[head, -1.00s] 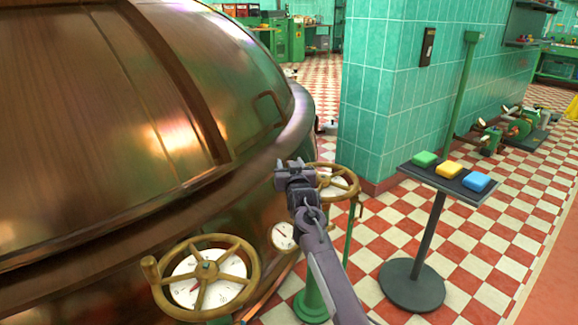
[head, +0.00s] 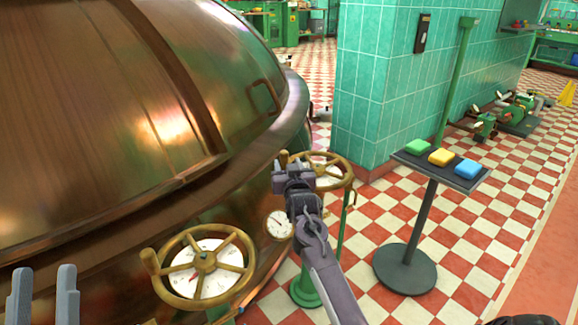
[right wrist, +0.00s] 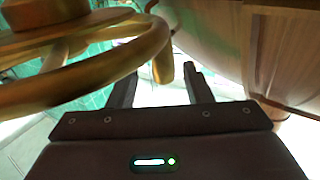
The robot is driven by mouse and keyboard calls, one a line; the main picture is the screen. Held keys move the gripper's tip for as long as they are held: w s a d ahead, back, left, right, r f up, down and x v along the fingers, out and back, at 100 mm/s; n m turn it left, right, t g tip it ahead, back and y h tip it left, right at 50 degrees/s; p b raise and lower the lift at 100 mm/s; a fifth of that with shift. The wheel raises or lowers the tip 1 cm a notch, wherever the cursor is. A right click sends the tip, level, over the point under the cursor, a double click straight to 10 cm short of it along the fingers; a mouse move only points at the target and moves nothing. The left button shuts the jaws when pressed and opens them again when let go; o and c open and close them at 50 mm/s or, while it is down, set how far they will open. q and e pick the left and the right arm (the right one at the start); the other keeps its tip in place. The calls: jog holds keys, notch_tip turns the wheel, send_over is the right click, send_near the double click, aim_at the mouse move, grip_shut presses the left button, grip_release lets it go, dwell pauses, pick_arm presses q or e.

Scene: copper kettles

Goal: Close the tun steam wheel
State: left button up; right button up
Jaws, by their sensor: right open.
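Two brass handwheels show beside the big copper vessel (head: 110,110); I cannot tell from the pictures which is the tun steam wheel. The near wheel (head: 245,270) has a white dial behind it and a knob at its upper left. The farther wheel (head: 348,172) sits on a green post, its left part hidden behind my right gripper (head: 290,170). My left gripper (head: 43,285) is open and empty at the lower left.
A small white gauge (head: 279,226) sits on the vessel's side. A stand (head: 425,215) with green, yellow and blue buttons is on the right. A green tiled pillar (head: 385,80) rises behind. The checkered floor right of the stand is clear.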

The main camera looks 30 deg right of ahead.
pick_arm(q)
jog(key=shift+w+d+f+g+y, duration=0.15)
jog(key=shift+w+f+g, duration=0.1)
jog(key=shift+f, duration=0.25)
jog(key=shift+w+d+f+g+y, duration=0.1)
jog(key=shift+w+f+g, duration=0.15)
jog(key=shift+f, duration=0.2)
jog(key=shift+w+d+f+g+y, duration=0.15)
jog(key=shift+f+g, duration=0.15)
jog(key=shift+f, duration=0.2)
pick_arm(e)
jog(key=shift+v, duration=0.75)
